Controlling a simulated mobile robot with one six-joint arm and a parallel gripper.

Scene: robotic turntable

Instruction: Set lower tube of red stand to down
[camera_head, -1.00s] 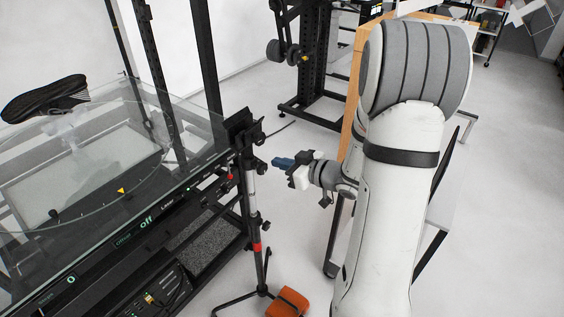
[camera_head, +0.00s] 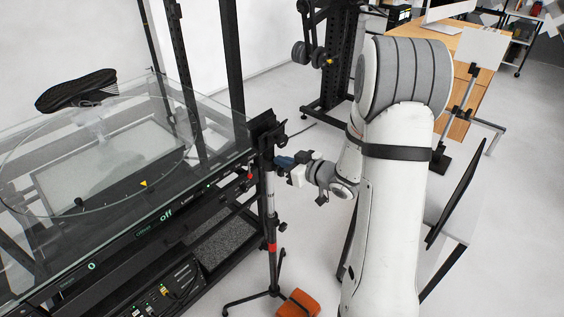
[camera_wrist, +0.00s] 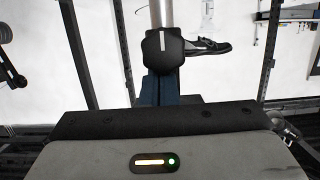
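The red stand (camera_head: 272,247) is a tripod with a silver and black column, a red band low on it and a black head at the top. It stands upright beside the glass-topped turntable. My gripper (camera_head: 284,162), with blue fingertips, is level with the upper column, just below the black head, at or very near it. In the wrist view a black clamp (camera_wrist: 163,52) on the silver tube (camera_wrist: 162,13) lies right ahead of the blue fingers (camera_wrist: 160,90). The clamp hides the fingertips, so I cannot tell whether they touch or hold it.
The turntable (camera_head: 205,98) with a dark shoe (camera_head: 76,90) on it is at the left. An orange block (camera_head: 298,304) lies by the stand's feet. A wooden desk (camera_head: 478,60) and a dark panel (camera_head: 455,192) are at the right. Floor behind the stand is clear.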

